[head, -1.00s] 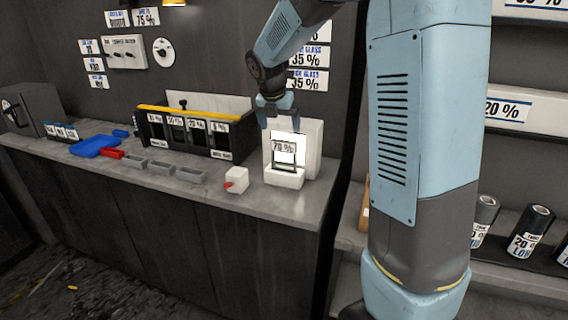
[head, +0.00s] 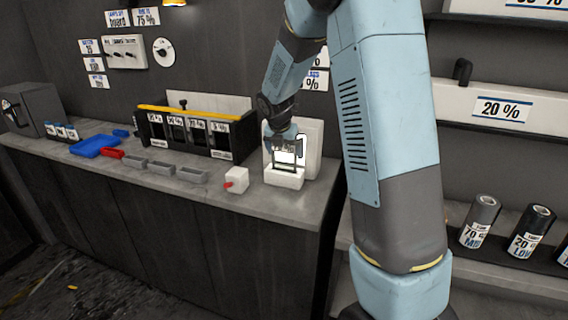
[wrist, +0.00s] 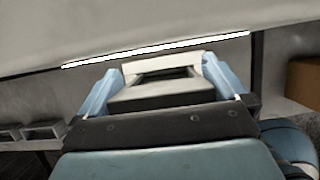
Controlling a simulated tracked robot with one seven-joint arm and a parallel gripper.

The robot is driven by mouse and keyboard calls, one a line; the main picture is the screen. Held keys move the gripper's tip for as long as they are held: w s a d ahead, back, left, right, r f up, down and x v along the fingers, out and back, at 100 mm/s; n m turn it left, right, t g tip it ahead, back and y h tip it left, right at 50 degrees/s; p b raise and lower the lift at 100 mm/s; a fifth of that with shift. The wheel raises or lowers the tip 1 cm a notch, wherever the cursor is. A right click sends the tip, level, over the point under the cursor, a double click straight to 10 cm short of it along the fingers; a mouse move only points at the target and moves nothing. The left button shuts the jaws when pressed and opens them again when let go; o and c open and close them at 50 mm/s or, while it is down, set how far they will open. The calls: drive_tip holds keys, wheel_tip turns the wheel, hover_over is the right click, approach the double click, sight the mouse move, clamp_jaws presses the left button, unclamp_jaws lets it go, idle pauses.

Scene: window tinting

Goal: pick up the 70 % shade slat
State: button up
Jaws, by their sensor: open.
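The 70 % shade slat (head: 285,158) stands upright in a white holder (head: 284,179) at the right end of the counter, against a bright panel. In the earlier head picture its label reads 70 %; now my gripper (head: 284,142) covers most of the label. The gripper is open, pointing down over the slat's upper part. In the wrist view the two blue fingers (wrist: 158,85) stand left and right of a pale, frame-like piece between them. I cannot tell whether either finger touches the slat.
A black rack (head: 222,155) with a yellow top bar and several labelled slats stands left of the holder. A white block with a red nub (head: 236,180), small grey bins (head: 161,167) and a blue tray (head: 95,146) lie farther left. Film rolls (head: 480,220) stand on the right shelf.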

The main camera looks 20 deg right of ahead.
drive_tip(key=shift+f, duration=0.15)
drive_tip(key=c, duration=0.6)
drive_tip(key=shift+c, duration=0.3)
